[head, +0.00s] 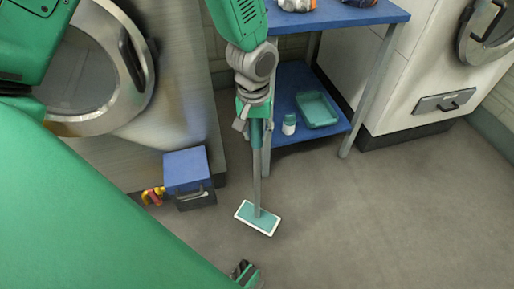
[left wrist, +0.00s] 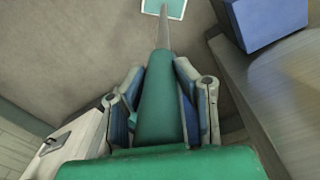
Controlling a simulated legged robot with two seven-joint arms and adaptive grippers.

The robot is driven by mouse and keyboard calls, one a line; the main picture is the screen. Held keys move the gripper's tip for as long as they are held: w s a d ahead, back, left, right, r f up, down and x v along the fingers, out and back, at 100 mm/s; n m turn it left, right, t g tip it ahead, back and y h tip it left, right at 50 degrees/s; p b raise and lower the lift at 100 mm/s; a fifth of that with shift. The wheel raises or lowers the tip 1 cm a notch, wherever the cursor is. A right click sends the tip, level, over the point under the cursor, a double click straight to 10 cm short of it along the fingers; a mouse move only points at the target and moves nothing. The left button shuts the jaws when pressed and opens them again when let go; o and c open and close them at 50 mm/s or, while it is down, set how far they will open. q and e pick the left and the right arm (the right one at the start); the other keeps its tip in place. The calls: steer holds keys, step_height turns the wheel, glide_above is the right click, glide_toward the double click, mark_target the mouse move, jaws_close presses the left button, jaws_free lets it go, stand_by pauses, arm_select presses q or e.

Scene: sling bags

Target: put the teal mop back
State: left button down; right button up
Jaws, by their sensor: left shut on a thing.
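The teal mop is held upright, its flat teal head with a white rim (head: 258,218) low at the grey floor. Its grey pole (head: 257,180) rises to a teal grip (head: 256,135). My left gripper (head: 254,122) is shut around that grip. In the left wrist view the fingers of my left gripper (left wrist: 160,100) press on both sides of the teal grip (left wrist: 160,85), and part of the mop head (left wrist: 165,8) shows at the top edge. I cannot tell whether the head touches the floor.
A blue rack (head: 358,14) stands behind the mop, with a teal tray (head: 317,110) and a small bottle (head: 289,124) on its lower shelf. A blue-topped box (head: 186,170) and a yellow-red item (head: 153,196) lie left. The floor at right (head: 400,215) is clear.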

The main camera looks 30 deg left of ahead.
mark_target(258, 150)
arm_select(q)
step_height(258, 150, down, 4)
steer(key=shift+a+r+b, duration=0.1)
steer(key=shift+r+b, duration=0.15)
steer(key=shift+b, duration=0.3)
steer(key=shift+d+f+b, duration=0.15)
steer(key=shift+f+b, duration=0.3)
steer(key=shift+f, duration=0.5)
steer(key=shift+d+f+b, duration=0.15)
steer(key=shift+f+b, duration=0.25)
steer(key=shift+f, duration=0.5)
steer(key=shift+r, duration=0.1)
steer(key=shift+a, duration=0.15)
steer(key=c, duration=1.2)
jaws_free()
